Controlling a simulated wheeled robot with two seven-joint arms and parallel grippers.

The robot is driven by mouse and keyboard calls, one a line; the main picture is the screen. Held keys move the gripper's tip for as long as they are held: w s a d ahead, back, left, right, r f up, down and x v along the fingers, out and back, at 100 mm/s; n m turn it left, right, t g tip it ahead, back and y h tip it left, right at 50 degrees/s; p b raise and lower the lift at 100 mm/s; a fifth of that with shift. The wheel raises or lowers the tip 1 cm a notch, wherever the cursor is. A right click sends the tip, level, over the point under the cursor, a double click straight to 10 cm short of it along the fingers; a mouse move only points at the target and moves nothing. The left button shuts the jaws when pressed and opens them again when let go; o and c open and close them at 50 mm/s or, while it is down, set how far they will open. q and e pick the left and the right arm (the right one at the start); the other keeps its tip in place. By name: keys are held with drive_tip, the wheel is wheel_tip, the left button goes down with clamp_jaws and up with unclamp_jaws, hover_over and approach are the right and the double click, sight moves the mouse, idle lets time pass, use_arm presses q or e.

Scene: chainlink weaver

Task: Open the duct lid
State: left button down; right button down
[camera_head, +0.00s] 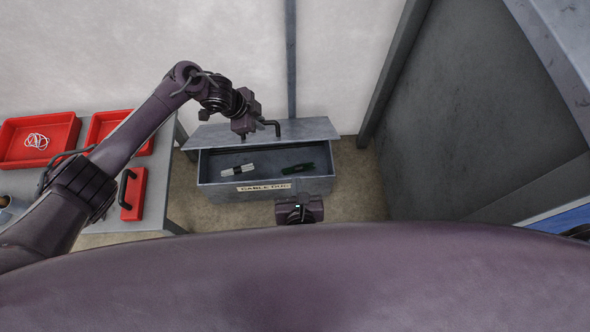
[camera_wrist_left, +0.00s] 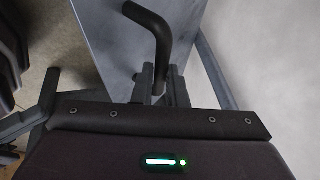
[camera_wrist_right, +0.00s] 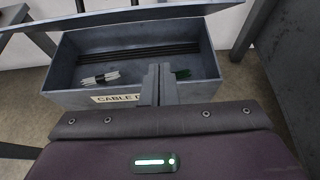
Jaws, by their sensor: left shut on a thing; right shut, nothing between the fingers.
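The cable duct (camera_head: 262,192) is a grey metal box on the floor, with a label on its front. Its grey lid (camera_head: 308,130) is raised and tilted back, so the inside shows. My left gripper (camera_head: 256,130) is shut on the dark bent lid handle (camera_head: 270,124); the handle also shows between its fingers in the left wrist view (camera_wrist_left: 155,35). My right gripper (camera_head: 299,208) is shut and empty, just in front of the duct. In the right wrist view its fingers (camera_wrist_right: 158,85) overlap the duct's front wall (camera_wrist_right: 85,98).
A white cable bundle (camera_head: 238,171) and a dark green one (camera_head: 298,168) lie in the duct. A table (camera_head: 205,215) at left holds red trays (camera_head: 36,140) and a red handled piece (camera_head: 132,195). A grey panel (camera_head: 480,110) stands at right. A wall is behind.

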sight(292, 141)
use_arm(q)
drive_tip(key=shift+w+a+f, duration=0.1)
drive_tip(key=shift+a+f, duration=0.15)
drive_tip(key=shift+a, duration=0.1)
use_arm(e)
drive_tip(key=w, duration=1)
drive_tip(key=shift+w+f, duration=0.2)
drive_tip(key=shift+f, duration=0.2)
use_arm(q)
drive_tip(key=shift+f, duration=0.1)
use_arm(e)
drive_tip(key=shift+w+r, duration=0.55)
drive_tip(key=shift+r, duration=0.2)
use_arm(q)
drive_tip(key=c, duration=1.5)
unclamp_jaws()
drive_tip(key=shift+d, duration=0.1)
use_arm(e)
drive_tip(key=shift+w, duration=0.1)
use_arm(q)
drive_tip(key=shift+o, duration=0.2)
use_arm(e)
drive_tip(key=shift+f, duration=0.1)
use_arm(q)
drive_tip(key=shift+d, duration=0.25)
